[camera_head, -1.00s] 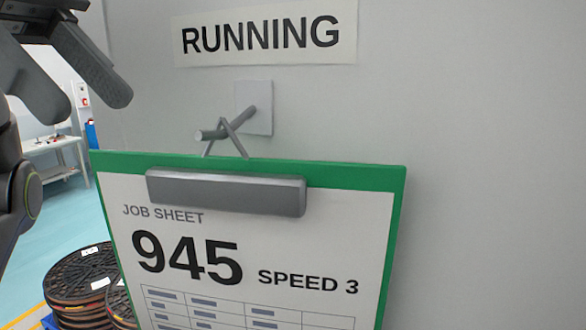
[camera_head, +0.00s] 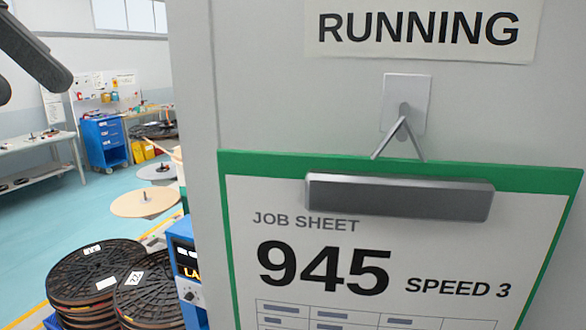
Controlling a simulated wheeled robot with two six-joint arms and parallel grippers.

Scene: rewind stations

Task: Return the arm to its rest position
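My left gripper (camera_head: 32,86) is at the top left corner of the view, partly cut off by the edge. Its two dark grey fingers are apart with nothing between them. It is well clear of the green clipboard (camera_head: 400,170), which hangs by a wire loop from a peg (camera_head: 404,110) on the grey panel. The clipboard holds a job sheet (camera_head: 330,235) reading 945, SPEED 3. A sign above it reads RUNNING (camera_head: 418,28). My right gripper is not in view.
A blue drawer cabinet (camera_head: 105,143) and a workbench (camera_head: 35,145) stand farther back. Open floor lies at left.

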